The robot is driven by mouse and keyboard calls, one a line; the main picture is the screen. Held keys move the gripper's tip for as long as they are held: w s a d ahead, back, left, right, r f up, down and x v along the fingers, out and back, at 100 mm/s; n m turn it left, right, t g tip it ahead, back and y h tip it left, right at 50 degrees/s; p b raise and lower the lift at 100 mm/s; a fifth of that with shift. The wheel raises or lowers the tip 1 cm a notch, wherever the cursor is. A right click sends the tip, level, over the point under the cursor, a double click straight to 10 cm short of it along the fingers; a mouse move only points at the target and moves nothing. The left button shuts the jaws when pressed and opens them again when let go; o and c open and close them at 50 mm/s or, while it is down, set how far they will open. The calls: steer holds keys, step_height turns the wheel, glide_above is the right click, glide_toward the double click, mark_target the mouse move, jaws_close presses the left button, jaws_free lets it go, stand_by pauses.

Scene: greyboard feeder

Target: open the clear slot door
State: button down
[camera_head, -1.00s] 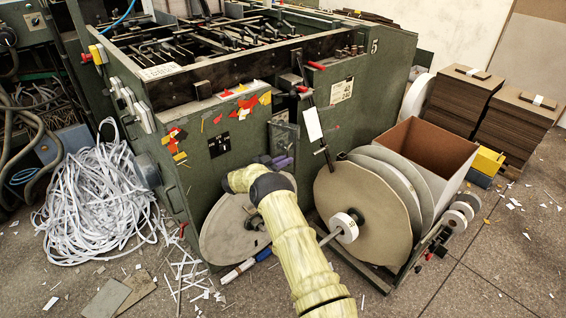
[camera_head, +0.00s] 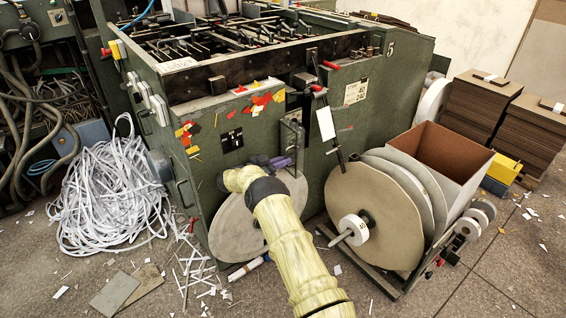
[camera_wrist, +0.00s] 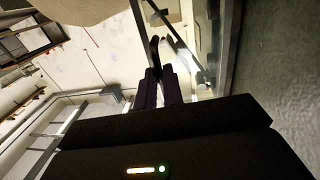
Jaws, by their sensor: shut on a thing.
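The clear slot door (camera_head: 293,138) is a see-through panel in a thin metal frame on the front of the green machine (camera_head: 345,125). It seems to stand out at an angle from the machine's face. In the wrist view, the clear slot door (camera_wrist: 205,45) shows edge-on beside the green wall, with its metal rails running up the picture. My gripper (camera_head: 282,163) is at the door's lower part. In the wrist view my gripper (camera_wrist: 158,75) has its dark fingers close together on a small dark handle (camera_wrist: 155,45). The exact contact is in shadow.
Board reels (camera_head: 375,215) stand close on the right, beside an open brown box (camera_head: 450,180). A heap of white strips (camera_head: 105,195) lies on the left. The floor at the front has scattered scraps.

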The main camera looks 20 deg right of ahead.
steer(key=shift+w+d+r+t, duration=0.1)
steer(key=shift+w+r+t, duration=0.2)
steer(key=shift+w+r, duration=0.15)
steer(key=c, duration=1.9)
jaws_free()
steer(key=o, duration=0.3)
steer(key=shift+w+f, duration=0.1)
steer(key=shift+f, duration=0.1)
steer(key=shift+o, duration=0.2)
steer(key=shift+f, duration=0.2)
steer(key=p+v, duration=0.2)
steer(key=v, duration=1.5)
steer(key=shift+a, duration=0.25)
steer(key=shift+r, duration=0.1)
